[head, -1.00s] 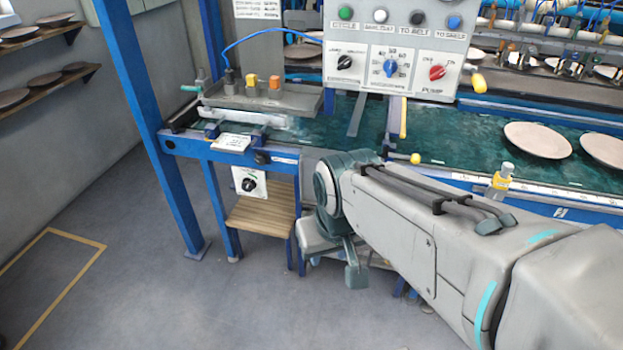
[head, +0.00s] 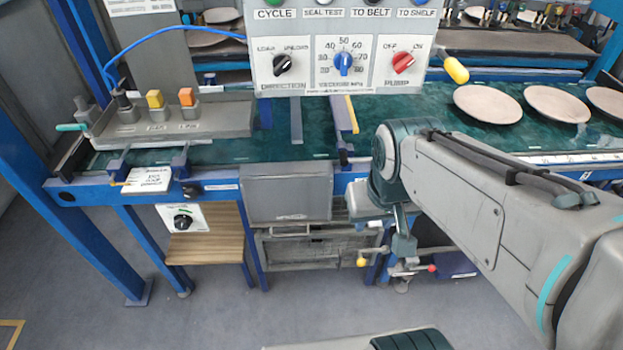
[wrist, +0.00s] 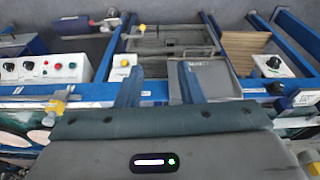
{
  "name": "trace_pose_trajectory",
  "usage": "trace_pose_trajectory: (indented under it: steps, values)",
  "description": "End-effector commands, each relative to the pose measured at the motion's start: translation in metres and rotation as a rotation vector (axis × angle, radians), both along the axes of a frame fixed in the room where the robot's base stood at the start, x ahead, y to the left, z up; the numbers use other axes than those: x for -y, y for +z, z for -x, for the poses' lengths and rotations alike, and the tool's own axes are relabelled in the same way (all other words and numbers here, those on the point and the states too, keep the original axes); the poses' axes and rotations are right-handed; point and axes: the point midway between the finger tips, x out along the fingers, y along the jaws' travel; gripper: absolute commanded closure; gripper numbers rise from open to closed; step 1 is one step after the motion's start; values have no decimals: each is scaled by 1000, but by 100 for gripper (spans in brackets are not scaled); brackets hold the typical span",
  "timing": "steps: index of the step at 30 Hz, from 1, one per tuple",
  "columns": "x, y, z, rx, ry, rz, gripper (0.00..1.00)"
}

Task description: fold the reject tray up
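A grey flat panel (head: 287,193), which looks like the reject tray, hangs folded down at the front edge of the blue bench frame. A small label shows near its lower edge.
A grey wire-fronted crate (head: 310,252) sits below the panel. A wooden shelf (head: 205,248) and a black-knob box (head: 184,218) are to its left. A yellow-knobbed lever (head: 361,261) is close to my gripper. The control panel (head: 340,55) stands above the green belt (head: 400,105). The floor in front is clear.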

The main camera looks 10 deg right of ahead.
Motion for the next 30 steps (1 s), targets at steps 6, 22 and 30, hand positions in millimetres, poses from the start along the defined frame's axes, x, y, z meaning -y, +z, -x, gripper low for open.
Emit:
trace_pose_trajectory:
  steps: [6, 22, 30]
  values:
    - [1, -78, -3, -189, 356, 176, 66]
    - [-6, -283, -70, -1061, 1767, 985, 66]
    - [-83, -366, -125, 1638, -2157, -1473, 66]
